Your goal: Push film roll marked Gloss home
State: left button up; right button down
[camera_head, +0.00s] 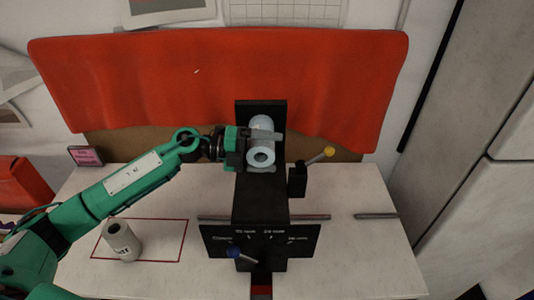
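A pale blue-white film roll (261,148) with a hollow core sits at the upper part of the black upright stand (260,205). No lettering on it can be read from here, so I cannot confirm it is the Gloss one. My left gripper (266,152) comes in from the left, with one finger across the roll's far side and one at its near side; it appears closed on the roll. Whether the roll is seated on a spindle is hidden. My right gripper is out of view.
A yellow-knobbed lever (321,156) stands right of the stand. A blue-knobbed lever (236,253) is on the front black panel (218,243). A metal bar crosses behind it. The table's right side is mostly clear.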

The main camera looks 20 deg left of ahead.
pick_arm(q)
jog(key=shift+a+f, duration=0.1)
jog(key=shift+a, duration=0.25)
jog(key=b+v, duration=0.6)
jog(key=v, duration=0.7)
jog(key=shift+s, duration=0.1)
